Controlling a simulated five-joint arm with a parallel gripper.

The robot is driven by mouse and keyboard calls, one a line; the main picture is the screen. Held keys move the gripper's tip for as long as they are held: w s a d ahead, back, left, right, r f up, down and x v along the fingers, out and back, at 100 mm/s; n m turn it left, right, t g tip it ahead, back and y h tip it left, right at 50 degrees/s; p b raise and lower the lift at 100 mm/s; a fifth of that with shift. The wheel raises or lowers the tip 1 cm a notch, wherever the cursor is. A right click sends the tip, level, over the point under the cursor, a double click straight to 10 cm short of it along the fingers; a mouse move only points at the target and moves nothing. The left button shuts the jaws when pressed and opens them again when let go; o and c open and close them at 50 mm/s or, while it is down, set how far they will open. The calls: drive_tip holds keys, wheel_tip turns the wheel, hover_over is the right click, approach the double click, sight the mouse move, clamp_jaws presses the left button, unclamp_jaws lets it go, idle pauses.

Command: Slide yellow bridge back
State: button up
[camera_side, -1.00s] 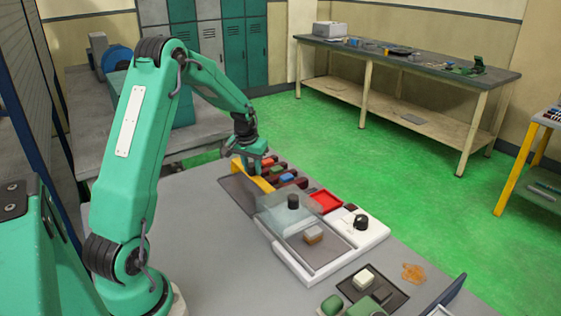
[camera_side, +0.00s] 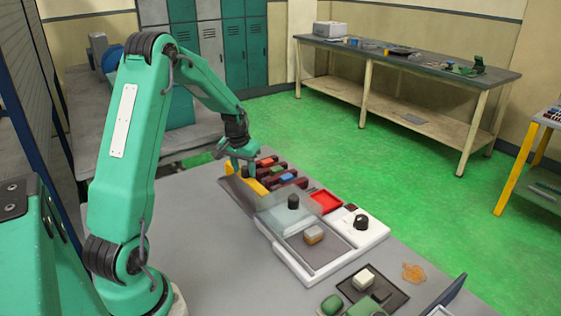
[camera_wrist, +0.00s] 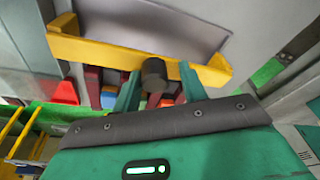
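The yellow bridge (camera_side: 262,184) is a long bar with turned ends, lying at the far left of the work, beside a row of dark red blocks. It crosses the wrist view (camera_wrist: 100,50) with a dark round knob (camera_wrist: 154,72) at its middle. My gripper (camera_side: 243,170) is low at the bridge and hides part of it in the side view. In the wrist view my gripper's green fingers (camera_wrist: 158,92) stand apart, one on each side of the knob. A gap shows on the knob's right; contact on its left cannot be told.
A grey plate (camera_side: 234,196) lies on the near side of the bridge. Coloured pieces lie in the dark red blocks (camera_side: 292,179) beyond it. A clear cover with a black knob (camera_side: 293,202), a red tray (camera_side: 326,201) and a white fixture (camera_side: 367,234) stand to the right.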

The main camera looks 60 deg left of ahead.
drive_tip(key=shift+s+d+f, duration=0.2)
drive_tip(key=shift+d+f, duration=0.2)
drive_tip(key=shift+d, duration=0.05)
drive_tip(key=shift+r, duration=0.1)
drive_tip(key=shift+w+a+r, duration=0.1)
drive_tip(key=shift+r, duration=1.45)
drive_tip(key=shift+w+a+r, duration=0.1)
drive_tip(key=shift+r, duration=1.45)
drive_tip(key=shift+d+r, duration=0.1)
drive_tip(key=shift+d+r, duration=0.15)
drive_tip(key=shift+d, duration=0.05)
drive_tip(key=s+d+r+m+t, duration=0.1)
drive_tip(key=s+d+r, duration=0.25)
drive_tip(key=d, duration=0.35)
drive_tip(key=s+d+r+m+t, duration=0.1)
drive_tip(key=s+d+r+m, duration=0.15)
drive_tip(key=d+r, duration=0.35)
drive_tip(key=s+d+r+m, duration=0.1)
drive_tip(key=s+d+r, duration=0.2)
drive_tip(key=d, duration=0.5)
drive_tip(key=s+d+m+t+h, duration=0.1)
drive_tip(key=s+d, duration=0.6)
drive_tip(key=s, duration=0.1)
drive_tip(key=shift+s+f+m+t, duration=0.3)
drive_tip(key=shift+f+m, duration=0.05)
drive_tip(key=shift+f, duration=0.05)
